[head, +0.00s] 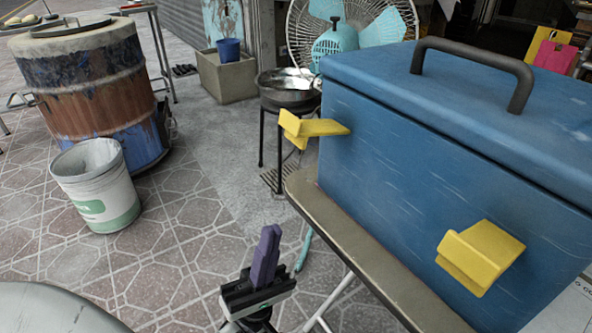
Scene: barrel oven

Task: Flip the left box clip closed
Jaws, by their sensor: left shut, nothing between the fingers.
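A blue box (400,150) with a dark handle (475,62) on its lid stands on a table at the right. Its left clip (314,128) is yellow and sticks out from the front face near the left edge. The right clip (480,256), also yellow, sticks out from the same face too. My left gripper (268,238) is at the bottom middle, below and to the left of the left clip and apart from it. Its purple fingers are together, with nothing between them. My right gripper does not show.
The table (345,240) has a narrow bare strip in front of the box. A white bucket (95,185) and a rusty barrel (95,90) stand on the tiled floor at the left. The space around my left gripper is free.

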